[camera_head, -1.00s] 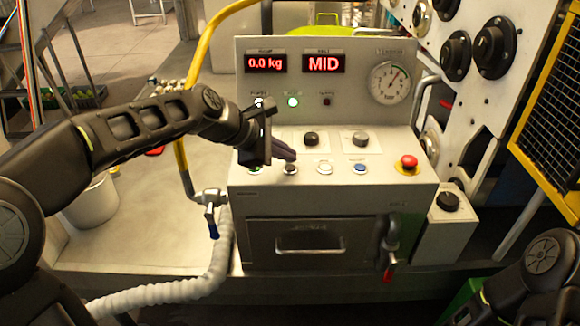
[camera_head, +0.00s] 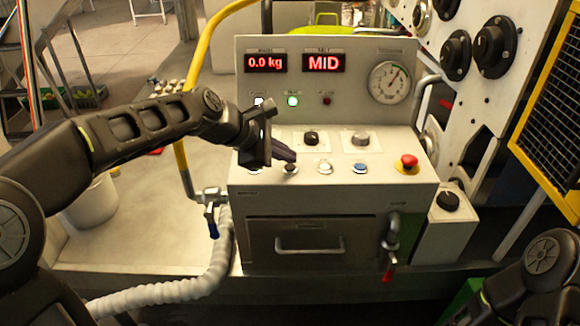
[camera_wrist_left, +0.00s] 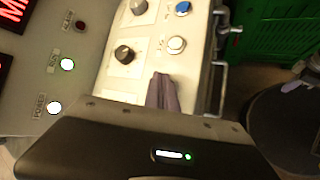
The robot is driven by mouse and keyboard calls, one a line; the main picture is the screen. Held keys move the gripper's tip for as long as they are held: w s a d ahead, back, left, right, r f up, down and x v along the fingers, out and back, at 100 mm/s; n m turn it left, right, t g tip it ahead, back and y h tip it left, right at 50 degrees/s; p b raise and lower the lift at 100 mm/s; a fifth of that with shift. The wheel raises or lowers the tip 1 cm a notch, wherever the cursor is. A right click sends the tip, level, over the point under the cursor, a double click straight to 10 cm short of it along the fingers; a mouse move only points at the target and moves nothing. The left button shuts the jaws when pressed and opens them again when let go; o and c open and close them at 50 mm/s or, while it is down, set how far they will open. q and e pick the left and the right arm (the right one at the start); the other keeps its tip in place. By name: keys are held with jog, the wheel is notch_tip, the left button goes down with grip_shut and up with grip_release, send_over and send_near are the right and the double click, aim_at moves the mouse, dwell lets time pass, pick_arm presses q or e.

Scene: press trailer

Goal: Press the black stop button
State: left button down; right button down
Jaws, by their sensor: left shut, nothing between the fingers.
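The black stop button (camera_head: 290,168) is in the front row of buttons on the grey press panel, between a button at the left end and a white one. My left gripper (camera_head: 288,155) is shut and empty, with its fingertips just above and behind the black button, partly covering it. I cannot tell whether they touch it. In the left wrist view the shut fingers (camera_wrist_left: 163,92) point at the panel and the black button is hidden. My right gripper is out of view.
The white button (camera_head: 325,168), blue button (camera_head: 359,168) and red emergency stop (camera_head: 408,162) lie to the right. Two knobs (camera_head: 311,138) (camera_head: 360,138) sit behind the row. Displays read 0.0 kg and MID; the green lamp (camera_head: 292,101) is lit.

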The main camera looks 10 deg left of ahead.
aim_at(286, 168)
pick_arm(q)
jog(key=shift+f, duration=0.65)
dwell(0.5)
jog(key=shift+r, duration=0.1)
jog(key=shift+r+p, duration=0.65)
jog(key=shift+r, duration=0.1)
notch_tip(286, 168, up, 5)
jog(key=p, duration=0.4)
jog(key=shift+p, duration=0.4)
dwell(0.7)
